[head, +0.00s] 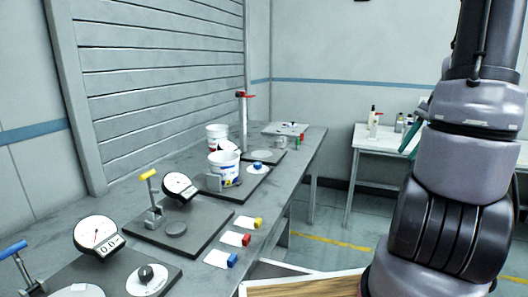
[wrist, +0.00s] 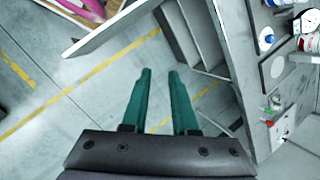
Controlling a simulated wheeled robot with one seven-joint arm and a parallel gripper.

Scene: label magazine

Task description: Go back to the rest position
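My gripper (wrist: 160,72) shows in the wrist view with two green fingers pointing away over the floor. A clear gap lies between the fingers and nothing is held there. The grey workbench (head: 130,180) runs along the left wall in the head view, apart from my arm. The bench also shows along the right of the wrist view (wrist: 248,75).
The bench bears gauges on stands (head: 179,186), small blue, red and yellow blocks on white cards (head: 233,260), and white tubs (head: 224,168). A white table (head: 370,139) with bottles stands at the back right. Floor with yellow lines (wrist: 70,95) is open below my gripper.

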